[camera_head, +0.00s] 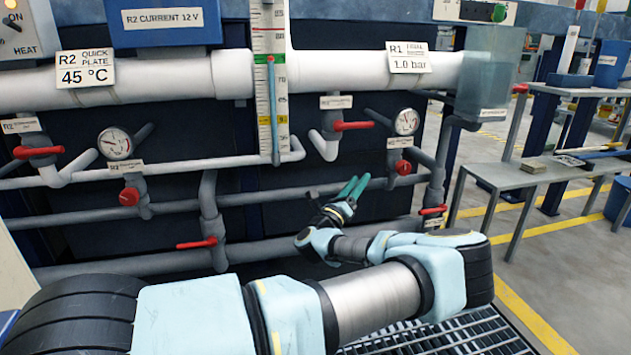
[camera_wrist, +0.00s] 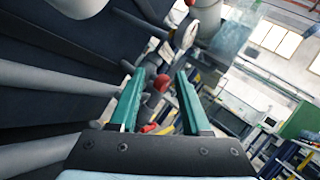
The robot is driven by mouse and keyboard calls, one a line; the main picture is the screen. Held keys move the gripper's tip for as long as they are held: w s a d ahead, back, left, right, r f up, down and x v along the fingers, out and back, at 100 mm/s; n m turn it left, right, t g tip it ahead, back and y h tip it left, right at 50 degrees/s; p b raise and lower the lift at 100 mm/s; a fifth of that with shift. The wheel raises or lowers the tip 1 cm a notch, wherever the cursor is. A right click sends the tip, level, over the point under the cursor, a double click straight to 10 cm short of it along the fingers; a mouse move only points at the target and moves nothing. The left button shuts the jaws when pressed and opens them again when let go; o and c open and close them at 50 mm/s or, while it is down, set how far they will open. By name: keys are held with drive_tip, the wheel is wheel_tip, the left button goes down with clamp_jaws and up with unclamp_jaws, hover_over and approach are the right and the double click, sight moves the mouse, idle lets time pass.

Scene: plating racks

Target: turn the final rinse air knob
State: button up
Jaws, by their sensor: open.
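A round red knob (camera_head: 403,167) sits on a grey valve under a small gauge, at the right end of the pipework below the R1 sign. I take it for the final rinse air knob; its small label is too blurred to read. My gripper (camera_head: 354,186) is in front of the pipes, left of the knob and slightly lower, with its teal fingers apart and empty. In the wrist view the red knob (camera_wrist: 161,83) shows beyond the gap between the open fingers (camera_wrist: 160,90). The fingers appear apart from it.
The gauge (camera_head: 406,121) is just above the knob, and the R1 sign (camera_head: 408,58) hangs on the white pipe. A red lever (camera_head: 353,126) is up to the left, another red lever (camera_head: 433,210) below right. A second red knob (camera_head: 129,197) is far left. A grey bench (camera_head: 530,176) stands right.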

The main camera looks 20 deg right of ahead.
drive_tip(key=w+a+n+t+y, duration=0.4)
drive_tip(key=w+a+n+y, duration=0.3)
drive_tip(key=a+n+y, duration=0.1)
drive_tip(key=shift+a+f+n, duration=0.25)
drive_tip(key=shift+a+n, duration=0.45)
drive_tip(key=shift+a, duration=0.55)
drive_tip(key=shift+w, duration=0.1)
